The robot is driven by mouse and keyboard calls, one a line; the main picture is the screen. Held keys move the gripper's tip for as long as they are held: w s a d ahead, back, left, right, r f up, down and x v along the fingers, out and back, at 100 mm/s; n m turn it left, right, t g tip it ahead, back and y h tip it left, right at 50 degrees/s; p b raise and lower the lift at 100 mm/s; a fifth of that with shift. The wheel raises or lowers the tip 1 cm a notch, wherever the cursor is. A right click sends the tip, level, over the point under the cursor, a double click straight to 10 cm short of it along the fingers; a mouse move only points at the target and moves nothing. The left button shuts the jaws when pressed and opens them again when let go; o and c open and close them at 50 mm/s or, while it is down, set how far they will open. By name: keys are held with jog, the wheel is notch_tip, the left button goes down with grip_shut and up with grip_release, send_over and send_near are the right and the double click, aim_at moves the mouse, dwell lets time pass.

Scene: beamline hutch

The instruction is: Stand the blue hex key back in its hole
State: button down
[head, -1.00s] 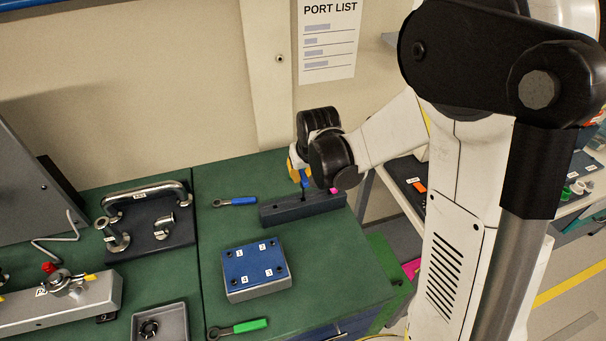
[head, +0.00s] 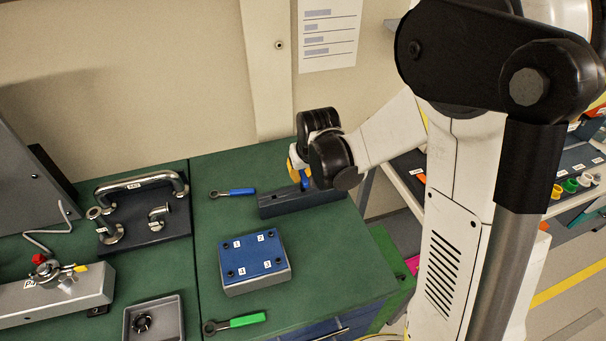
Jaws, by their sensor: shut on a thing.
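My gripper (head: 298,168) is at the back of the green bench, over the dark holder block (head: 300,204). It is shut on the blue hex key (head: 304,181), of which a short blue piece shows below the fingers. The key looks upright, just above or at the block's top. I cannot tell whether the key's tip is in a hole.
A blue-handled wrench (head: 233,192) lies left of the block. A blue-topped numbered box (head: 256,262) and a green-handled wrench (head: 236,322) are nearer. Pipe fittings on a dark plate (head: 178,228) and a grey tray (head: 177,311) stand left.

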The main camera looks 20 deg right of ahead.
jog(key=shift+f, duration=0.25)
jog(key=c, duration=1.4)
grip_release()
jog(key=shift+c, duration=0.2)
jog(key=v, duration=1.2)
jog(key=s+f+t+b, duration=0.2)
jog(key=s+b, duration=0.5)
jog(key=s, duration=0.9)
jog(key=shift+s+f, duration=0.15)
jog(key=shift+f, duration=0.25)
